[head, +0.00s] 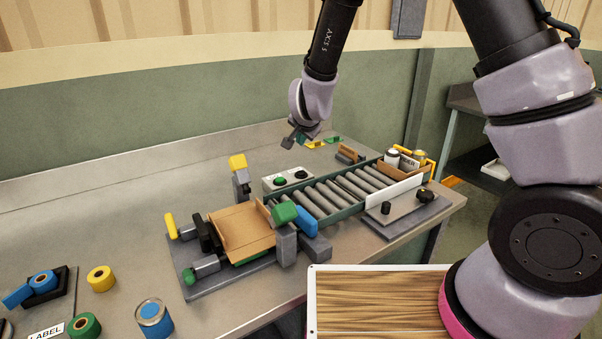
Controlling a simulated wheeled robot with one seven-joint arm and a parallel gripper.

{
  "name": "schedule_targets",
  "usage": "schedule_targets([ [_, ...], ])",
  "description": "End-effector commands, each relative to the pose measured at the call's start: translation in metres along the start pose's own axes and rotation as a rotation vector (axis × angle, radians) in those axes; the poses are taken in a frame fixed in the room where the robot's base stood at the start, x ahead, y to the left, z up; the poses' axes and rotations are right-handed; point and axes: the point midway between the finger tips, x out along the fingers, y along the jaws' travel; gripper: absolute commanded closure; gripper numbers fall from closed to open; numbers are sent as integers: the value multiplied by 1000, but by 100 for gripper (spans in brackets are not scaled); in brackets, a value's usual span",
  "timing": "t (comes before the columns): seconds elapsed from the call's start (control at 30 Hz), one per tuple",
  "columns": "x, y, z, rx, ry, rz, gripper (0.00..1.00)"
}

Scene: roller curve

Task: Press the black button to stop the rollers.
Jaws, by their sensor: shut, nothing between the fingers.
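A pale control box (269,187) stands on the table at the back left end of the roller conveyor. It carries a green button (280,181) on its left and the black button (301,174) on its right. The grey rollers (338,193) run from the box's front up toward the back right; I cannot tell from one picture whether they turn. My gripper (288,142) is shut and empty. In the head view it appears above and behind the control box, apart from it. Nothing covers the black button.
A brown tray (242,226) sits in a clamp fixture at the conveyor's left end, beside upright posts with yellow, green and blue parts. A wooden box (403,174) with cans stands at the right end. Tape rolls (101,278) and a blue can (153,318) lie front left.

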Motion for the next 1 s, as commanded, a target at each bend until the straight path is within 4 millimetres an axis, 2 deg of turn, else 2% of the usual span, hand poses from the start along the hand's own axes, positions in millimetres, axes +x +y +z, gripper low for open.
schedule_targets([
  [0.23, 26, 20, 19, -1, -1, 4, 100],
  [0.5, 46, 34, 34, -1, -2, 1, 100],
  [1.0, 52, 38, 38, 1, -2, -1, 100],
])
